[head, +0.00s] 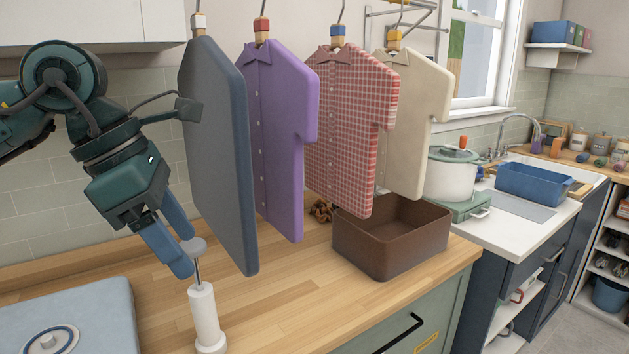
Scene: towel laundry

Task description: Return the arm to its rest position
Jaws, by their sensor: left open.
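My left arm comes in from the upper left. Its gripper (188,256) has blue fingers pointing down and right, and they are apart. A grey rounded knob on a thin metal rod rises from a white cylinder (204,315) standing upright on the counter. The knob is right at the fingertips; I cannot tell whether the fingers touch it. My right gripper is not in view.
Hanging garments are close right of my left gripper: dark blue-grey (215,150), purple (280,130), red checked (345,130) and cream (415,120). A brown bin (405,250) stands on the wooden counter (270,300). A light blue padded item (100,310) lies front left.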

